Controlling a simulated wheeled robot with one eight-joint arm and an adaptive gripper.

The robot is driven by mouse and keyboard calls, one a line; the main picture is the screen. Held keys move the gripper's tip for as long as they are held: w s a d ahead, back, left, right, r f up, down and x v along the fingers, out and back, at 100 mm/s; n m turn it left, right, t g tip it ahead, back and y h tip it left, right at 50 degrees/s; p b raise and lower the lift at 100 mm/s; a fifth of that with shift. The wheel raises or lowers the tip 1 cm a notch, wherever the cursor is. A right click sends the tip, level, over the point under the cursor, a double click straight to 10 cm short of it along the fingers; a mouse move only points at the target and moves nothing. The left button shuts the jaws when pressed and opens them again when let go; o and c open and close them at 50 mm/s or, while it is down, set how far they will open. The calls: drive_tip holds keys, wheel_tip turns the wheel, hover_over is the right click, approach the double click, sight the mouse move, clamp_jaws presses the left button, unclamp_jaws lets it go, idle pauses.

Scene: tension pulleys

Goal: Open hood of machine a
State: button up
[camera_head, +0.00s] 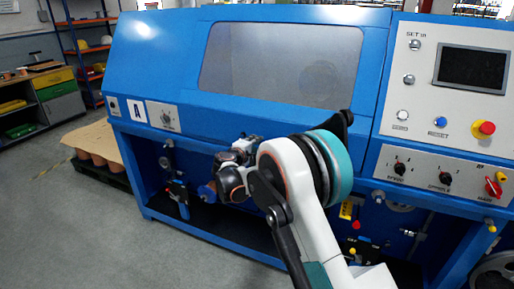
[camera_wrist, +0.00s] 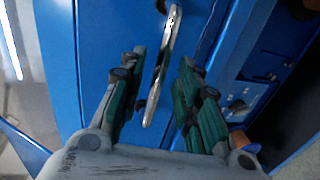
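Machine A (camera_head: 190,150) is a blue machine with a letter "A" label on its front left. Its hood (camera_head: 150,60) is blue with a large grey window (camera_head: 280,60) and looks closed. In the wrist view a shiny metal bar handle (camera_wrist: 164,65) stands on a blue surface. My gripper (camera_wrist: 160,68) is open, with one green-padded finger on each side of the handle and visible gaps between. In the head view my wrist (camera_head: 235,175) is low in front of the hood's lower edge; the arm hides the fingers and the handle.
A control panel (camera_head: 450,75) with a screen, buttons and a red knob is on the right. A pallet with cardboard and brown round parts (camera_head: 95,150) stands on the floor to the left. Shelves (camera_head: 85,40) are behind it. Grey floor is free at front left.

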drive_tip(key=shift+x, duration=1.1)
drive_tip(key=shift+r, duration=0.1)
clamp_jaws()
